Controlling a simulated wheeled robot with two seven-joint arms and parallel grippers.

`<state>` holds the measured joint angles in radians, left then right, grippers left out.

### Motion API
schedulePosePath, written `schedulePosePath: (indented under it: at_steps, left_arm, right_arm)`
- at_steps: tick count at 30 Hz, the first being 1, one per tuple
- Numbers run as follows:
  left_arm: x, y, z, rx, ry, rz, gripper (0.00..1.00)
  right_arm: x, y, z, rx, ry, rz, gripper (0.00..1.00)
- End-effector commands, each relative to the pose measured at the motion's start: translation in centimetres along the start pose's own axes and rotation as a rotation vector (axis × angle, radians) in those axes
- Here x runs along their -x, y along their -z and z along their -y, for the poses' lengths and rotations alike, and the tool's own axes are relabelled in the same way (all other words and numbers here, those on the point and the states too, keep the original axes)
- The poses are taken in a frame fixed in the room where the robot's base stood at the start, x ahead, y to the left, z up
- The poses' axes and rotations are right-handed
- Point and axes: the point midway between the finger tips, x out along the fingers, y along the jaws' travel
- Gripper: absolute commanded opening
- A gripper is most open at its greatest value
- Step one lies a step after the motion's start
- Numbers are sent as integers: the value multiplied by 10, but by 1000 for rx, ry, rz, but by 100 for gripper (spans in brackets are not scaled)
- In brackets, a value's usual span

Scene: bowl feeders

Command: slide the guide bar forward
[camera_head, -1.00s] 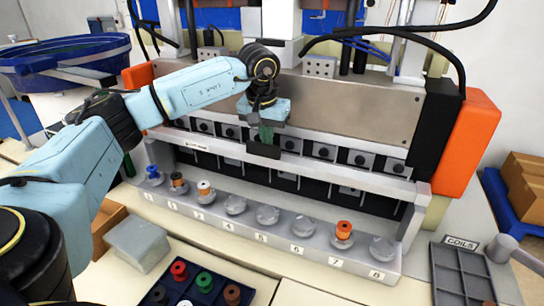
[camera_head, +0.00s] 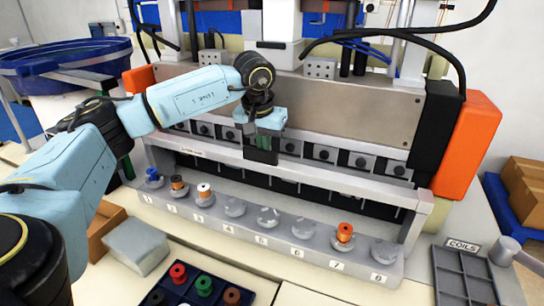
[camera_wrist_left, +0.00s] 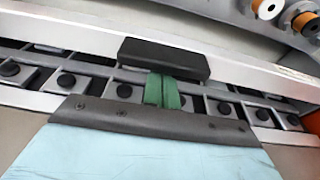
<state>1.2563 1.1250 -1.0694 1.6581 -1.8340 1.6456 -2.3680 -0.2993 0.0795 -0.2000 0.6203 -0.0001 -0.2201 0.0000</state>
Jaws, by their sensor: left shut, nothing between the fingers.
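The guide bar (camera_head: 340,182) is a long silver rail across the front of the machine, behind the numbered row of pegs. A black block-shaped handle (camera_head: 261,157) sits near its middle and also shows in the left wrist view (camera_wrist_left: 163,58). My left gripper (camera_head: 264,142) points down at this handle. Its green fingers (camera_wrist_left: 165,92) are shut together with nothing between them. They are on the machine side of the handle and appear to touch it. The exact contact is hard to see. My right gripper is not in view.
The numbered peg rail (camera_head: 280,235) stands in front of the bar, with coils on several pegs. A dark coil tray (camera_head: 198,290), a grey block (camera_head: 137,246) and an empty grey tray (camera_head: 465,275) are nearer me. An orange end cover (camera_head: 467,145) closes the machine's right side.

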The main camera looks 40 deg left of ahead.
Motion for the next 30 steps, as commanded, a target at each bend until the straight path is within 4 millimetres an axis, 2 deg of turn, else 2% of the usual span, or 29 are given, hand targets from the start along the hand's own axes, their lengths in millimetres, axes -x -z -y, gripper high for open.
schedulePosePath:
  at_steps: [1,30]
  left_arm:
    - [-8,-8,-1,-6,6,22,0]
    - [1,-56,-2,-8,3,22,0]
  right_arm:
    - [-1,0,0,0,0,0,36]
    - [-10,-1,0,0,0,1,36]
